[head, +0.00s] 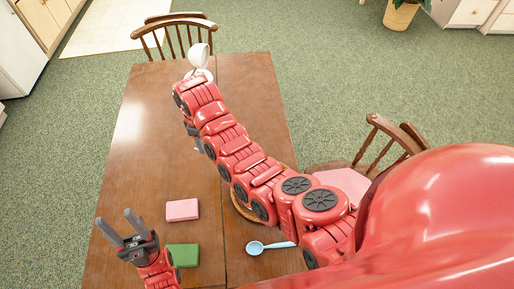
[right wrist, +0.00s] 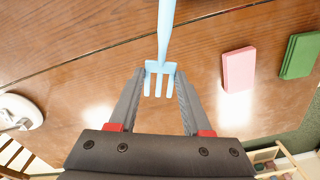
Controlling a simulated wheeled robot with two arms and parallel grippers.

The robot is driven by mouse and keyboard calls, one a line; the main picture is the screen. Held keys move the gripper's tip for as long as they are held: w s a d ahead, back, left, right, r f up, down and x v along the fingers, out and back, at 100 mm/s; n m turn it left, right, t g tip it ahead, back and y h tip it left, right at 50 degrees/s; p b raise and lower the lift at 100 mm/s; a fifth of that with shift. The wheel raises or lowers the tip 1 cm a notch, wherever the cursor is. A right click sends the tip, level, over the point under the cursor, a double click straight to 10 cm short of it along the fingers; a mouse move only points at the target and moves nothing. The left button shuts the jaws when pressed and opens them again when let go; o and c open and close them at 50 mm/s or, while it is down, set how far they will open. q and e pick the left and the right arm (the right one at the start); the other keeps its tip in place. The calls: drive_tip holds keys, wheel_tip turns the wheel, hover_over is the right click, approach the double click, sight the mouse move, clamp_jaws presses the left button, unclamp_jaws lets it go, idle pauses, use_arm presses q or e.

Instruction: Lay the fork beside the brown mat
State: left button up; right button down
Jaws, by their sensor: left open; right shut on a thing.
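The light blue fork (right wrist: 165,35) shows in the right wrist view, its tines between the fingertips of my right gripper (right wrist: 160,75), which is shut on the tine end. The handle points away from the gripper, over the wooden table. In the head view my right arm reaches across to the table's far part and mostly hides its gripper and the fork. The brown mat (head: 241,207) is round and lies under my right arm, with only part of its rim showing. My left gripper (head: 125,230) is open and empty at the table's near left.
A pink block (head: 182,210) and a green block (head: 183,255) lie left of the mat. A light blue spoon (head: 268,246) lies just in front of it. A white object (head: 199,57) stands at the far end. The table's left part (head: 150,140) is clear. Chairs stand around.

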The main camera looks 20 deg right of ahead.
drive_tip(key=s+d+f+n, duration=0.1)
drive_tip(key=s+f, duration=0.1)
drive_tip(key=s+f+n, duration=0.2)
drive_tip(key=s+f, duration=0.1)
drive_tip(key=s+d+f+n, duration=0.1)
drive_tip(key=s+f, duration=0.2)
drive_tip(key=shift+s+d+f, duration=0.1)
drive_tip(key=shift+s+d, duration=0.05)
drive_tip(key=shift+d, duration=0.2)
drive_tip(key=w+d+b, duration=0.2)
drive_tip(key=w+d+f+b, duration=0.1)
drive_tip(key=w+d+b, duration=0.1)
drive_tip(key=d, duration=0.1)
drive_tip(key=w+d+b, duration=0.3)
drive_tip(key=shift+w+d+f, duration=0.1)
drive_tip(key=shift+f, duration=0.3)
drive_tip(key=shift+w+d+r+p, duration=0.4)
drive_tip(key=shift+r+p, duration=0.15)
drive_tip(key=shift+p, duration=0.6)
drive_tip(key=shift+w+d, duration=0.6)
drive_tip(key=shift+d, duration=0.1)
drive_tip(key=shift+w+d+f+p, duration=0.35)
drive_tip(key=shift+w+d+p, duration=0.1)
drive_tip(key=shift+w+d, duration=0.15)
wheel_tip(320, 180, down, 3)
drive_tip(key=shift+s+r+p, duration=0.15)
drive_tip(key=shift+r+p, duration=0.05)
drive_tip(key=shift+p, duration=0.25)
drive_tip(key=shift+f, duration=0.4)
drive_tip(key=shift+f, duration=0.1)
